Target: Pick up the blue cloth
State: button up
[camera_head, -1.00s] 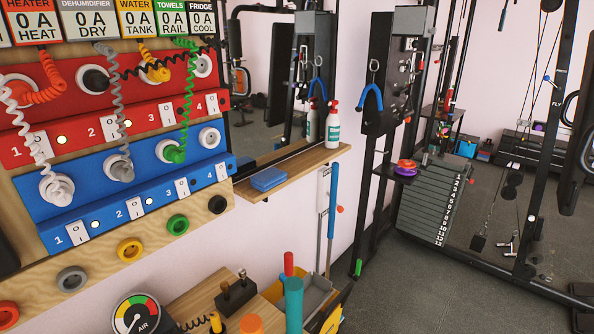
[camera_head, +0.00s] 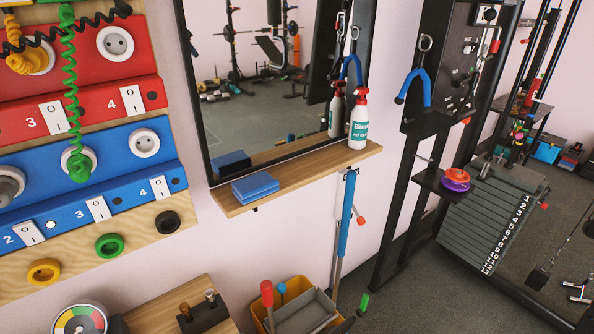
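The blue cloth (camera_head: 255,187) lies folded in a small flat stack on the left end of a narrow wooden shelf (camera_head: 311,172) under a wall mirror. Its reflection shows in the mirror just behind it. Nothing covers it. My gripper is not in view, so its place relative to the cloth cannot be seen.
A white spray bottle (camera_head: 359,120) with a red head stands on the shelf's right end. A red and blue socket panel (camera_head: 85,200) is on the wall at left. Below are a yellow bin (camera_head: 262,312) and a wooden box top. A weight machine (camera_head: 487,215) stands at right.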

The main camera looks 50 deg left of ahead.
aim_at(250, 188)
jog(key=z, duration=0.1)
jog(key=i, duration=1.45)
jog(key=u, duration=2.4)
jog(key=i, duration=0.5)
jog(key=z, duration=0.1)
jog(key=k, duration=0.9)
